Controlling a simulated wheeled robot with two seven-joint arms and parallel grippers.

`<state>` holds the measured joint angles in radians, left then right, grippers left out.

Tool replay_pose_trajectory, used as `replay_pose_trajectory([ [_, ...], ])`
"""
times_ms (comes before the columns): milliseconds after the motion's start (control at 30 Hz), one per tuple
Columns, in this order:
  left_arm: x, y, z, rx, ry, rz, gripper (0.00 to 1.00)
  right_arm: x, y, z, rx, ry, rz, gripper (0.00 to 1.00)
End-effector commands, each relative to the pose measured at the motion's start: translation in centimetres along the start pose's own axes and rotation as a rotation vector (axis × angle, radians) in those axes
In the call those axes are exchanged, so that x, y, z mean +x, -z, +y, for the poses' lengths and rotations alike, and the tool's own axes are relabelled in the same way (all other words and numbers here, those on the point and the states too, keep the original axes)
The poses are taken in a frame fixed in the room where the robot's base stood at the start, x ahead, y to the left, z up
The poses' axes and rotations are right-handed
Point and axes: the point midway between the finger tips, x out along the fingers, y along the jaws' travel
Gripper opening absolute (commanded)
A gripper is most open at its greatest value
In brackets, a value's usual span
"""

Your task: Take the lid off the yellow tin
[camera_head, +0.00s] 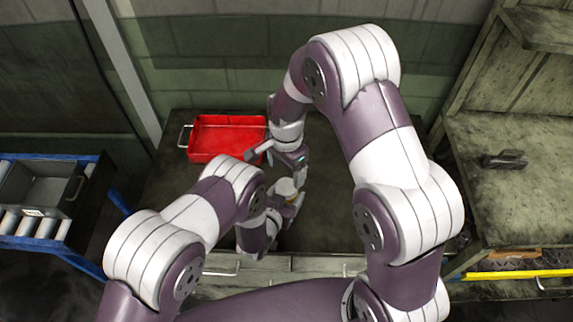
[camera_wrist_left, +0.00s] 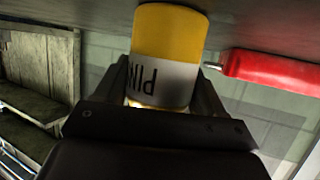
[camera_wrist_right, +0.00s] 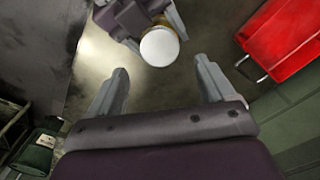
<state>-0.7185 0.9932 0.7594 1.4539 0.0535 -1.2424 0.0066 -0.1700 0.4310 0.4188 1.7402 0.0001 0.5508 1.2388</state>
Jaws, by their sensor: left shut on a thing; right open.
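The yellow tin (camera_wrist_left: 170,35) with a white label is between the fingers of my left gripper (camera_wrist_left: 158,88), which is shut on its body. In the head view the tin (camera_head: 287,188) is small, above the table and partly hidden by my arms. In the right wrist view its round white lid (camera_wrist_right: 159,47) is on top, seen from above, with a little yellow at its edge. My right gripper (camera_wrist_right: 162,70) is open and empty. Its fingers are spread, and the lid appears just past the fingertips, between them and apart from both.
A red tray (camera_head: 228,152) with handles lies on the dark table (camera_head: 335,215) at the back left. A blue-framed rack with a grey bin (camera_head: 42,188) stands at the left. A wooden shelf unit (camera_head: 500,215) stands at the right. The table right of the tin looks clear.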

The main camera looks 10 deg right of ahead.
Motion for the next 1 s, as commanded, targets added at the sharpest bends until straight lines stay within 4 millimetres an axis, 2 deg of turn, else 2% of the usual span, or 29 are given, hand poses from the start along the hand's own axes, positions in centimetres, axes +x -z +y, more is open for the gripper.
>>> replay_pose_trajectory([
  [100, 0.0, 0.1, 0.0, 0.0, 0.0, 0.002, 0.0, 2.4, -0.1, 0.1, 0.0, -0.006, -0.002, 0.82],
  [300, 0.0, 0.1, 0.0, 0.0, 0.0, 0.002, 0.0, 5.8, 0.0, 0.1, -0.002, -0.004, -0.001, 0.82],
  [433, 0.0, 0.1, 0.0, 0.0, 0.0, 0.001, 0.0, 6.8, 0.0, 0.1, -0.002, -0.002, -0.001, 0.82],
  [667, 0.0, 0.1, 0.0, 0.0, 0.0, 0.001, 0.0, 6.9, 0.0, 0.1, -0.003, -0.002, -0.001, 0.82],
  [700, 0.0, 0.1, 0.0, 0.0, 0.0, 0.001, 0.0, 6.9, 0.0, 0.1, -0.003, -0.002, -0.001, 0.76],
  [867, 0.0, 0.1, 0.0, 0.0, 0.0, 0.001, 0.0, 6.9, 0.0, 0.1, -0.003, -0.002, -0.001, 0.24],
  [1000, 0.0, 0.1, 0.0, 0.0, 0.0, 0.001, 0.0, 6.9, 0.0, 0.1, -0.051, -0.002, -0.001, 0.24],
])
